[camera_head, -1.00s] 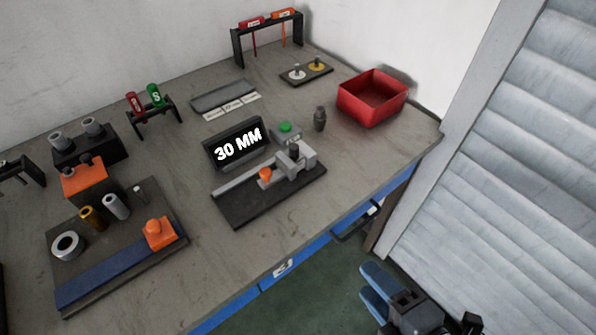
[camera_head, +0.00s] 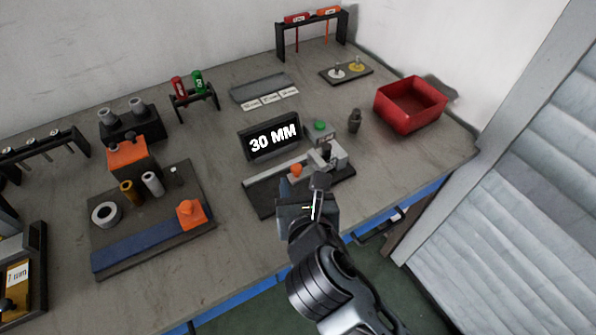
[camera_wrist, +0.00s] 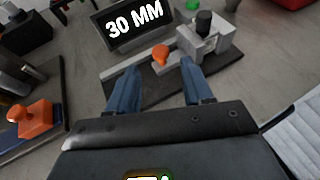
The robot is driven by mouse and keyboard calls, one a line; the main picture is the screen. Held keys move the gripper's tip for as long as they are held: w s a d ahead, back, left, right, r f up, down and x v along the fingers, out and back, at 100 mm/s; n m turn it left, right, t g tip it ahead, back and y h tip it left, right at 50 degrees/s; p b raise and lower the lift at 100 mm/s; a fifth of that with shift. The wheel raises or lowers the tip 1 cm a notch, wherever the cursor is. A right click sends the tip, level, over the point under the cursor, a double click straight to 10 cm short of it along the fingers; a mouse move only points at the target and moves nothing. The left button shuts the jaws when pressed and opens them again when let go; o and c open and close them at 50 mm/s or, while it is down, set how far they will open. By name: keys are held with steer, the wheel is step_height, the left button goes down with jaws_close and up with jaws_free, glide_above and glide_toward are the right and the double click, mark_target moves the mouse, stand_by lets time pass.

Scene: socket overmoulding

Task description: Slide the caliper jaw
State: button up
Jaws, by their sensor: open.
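The caliper (camera_head: 272,181) is a grey bar on a dark base plate on the bench. An orange knob (camera_head: 296,170) stands on the bar left of the jaw. In the wrist view the orange knob (camera_wrist: 160,54) and the grey jaw block (camera_wrist: 208,42) lie beyond my fingers. My gripper (camera_wrist: 157,84) is open and empty, its two blue fingers apart over the near edge of the base plate. In the head view my arm hides part of the base plate.
A display reading 30 MM (camera_head: 273,139) stands behind the caliper, with a green button (camera_head: 320,125) beside it. A red bin (camera_head: 410,104) stands at the right. A fixture board with an orange block (camera_head: 192,213) lies to the left. Bare bench lies between board and caliper.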

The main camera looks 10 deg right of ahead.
mark_target(296, 171)
steer(key=shift+x, duration=2.6)
steer(key=shift+c, duration=0.5)
jaws_close()
